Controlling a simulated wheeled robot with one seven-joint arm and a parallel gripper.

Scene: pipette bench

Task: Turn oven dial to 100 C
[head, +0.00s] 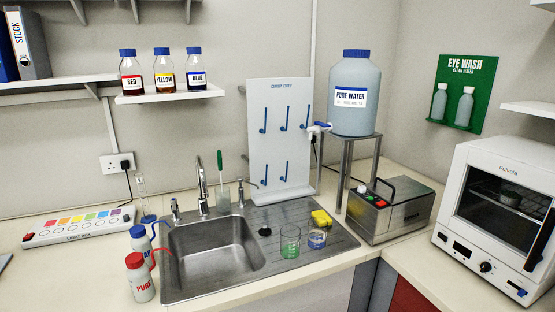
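The white oven (476,228) stands on the counter at the right edge of the head view, partly cut off by the frame. Its glass door (495,200) is shut, with a dark handle (540,238) on the right side. The front panel below the door carries a black dial (485,267) with a small orange mark. The dial's scale and setting are too small to read. Another small dark control (441,236) sits at the panel's left end, and a blue one (521,292) at the right. My gripper is not in view.
A metal bath (415,215) with a black handle stands just left of the oven. Farther left are a sink (212,250), two beakers (290,243) and a pure water tank (355,100) on a stand. The counter in front of the oven (415,265) is clear.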

